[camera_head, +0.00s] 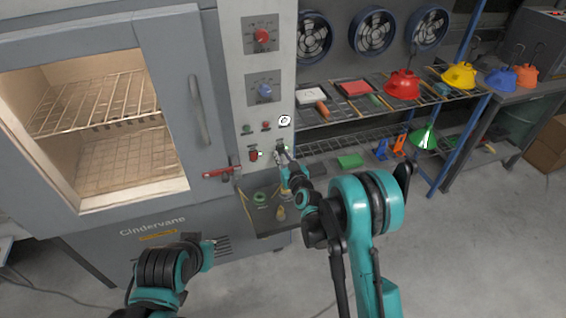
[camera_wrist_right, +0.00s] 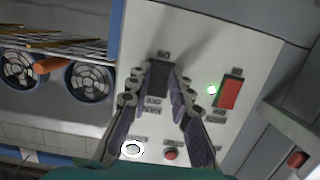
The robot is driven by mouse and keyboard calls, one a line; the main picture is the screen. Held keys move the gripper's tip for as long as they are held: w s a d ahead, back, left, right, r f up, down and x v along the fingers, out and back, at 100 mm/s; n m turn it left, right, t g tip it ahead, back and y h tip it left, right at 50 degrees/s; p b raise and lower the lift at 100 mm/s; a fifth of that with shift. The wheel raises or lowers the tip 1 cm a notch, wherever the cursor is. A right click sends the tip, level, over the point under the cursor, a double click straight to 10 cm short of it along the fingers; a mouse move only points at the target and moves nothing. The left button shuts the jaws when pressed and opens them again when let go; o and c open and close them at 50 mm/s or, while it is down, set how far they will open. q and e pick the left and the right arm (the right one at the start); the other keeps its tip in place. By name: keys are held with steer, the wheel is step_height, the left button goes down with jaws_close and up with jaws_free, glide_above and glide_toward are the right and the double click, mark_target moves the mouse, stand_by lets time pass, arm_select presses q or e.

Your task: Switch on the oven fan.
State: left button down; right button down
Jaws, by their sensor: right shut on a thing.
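The oven's control panel (camera_head: 268,105) is the upright grey strip to the right of the oven window. A dark switch (camera_wrist_right: 157,80) on it sits between the fingers of my right gripper (camera_wrist_right: 159,72), which is shut on it. In the head view my right gripper (camera_head: 283,157) is low on the panel, and its fingers partly hide the switch. A red rocker switch (camera_wrist_right: 231,93) stands beside it with a lit green lamp (camera_wrist_right: 212,90). A white-ringed round control (camera_wrist_right: 132,149) and a red button (camera_wrist_right: 171,155) are nearby. The labels are too small to read. My left gripper is not in view.
The oven (camera_head: 150,110) has a window showing wire racks and a red-handled latch (camera_head: 218,172). A red knob (camera_head: 262,35) and blue knob (camera_head: 265,90) are higher on the panel. A shelf (camera_head: 330,118) with coloured hoods and wall fans is on the right.

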steer(key=shift+t, duration=0.3)
steer(key=c, duration=1.4)
jaws_free()
steer(key=shift+o, duration=0.2)
steer(key=f+v, duration=0.1)
steer(key=v, duration=0.6)
steer(key=shift+s+r, duration=0.2)
steer(key=shift+r, duration=0.3)
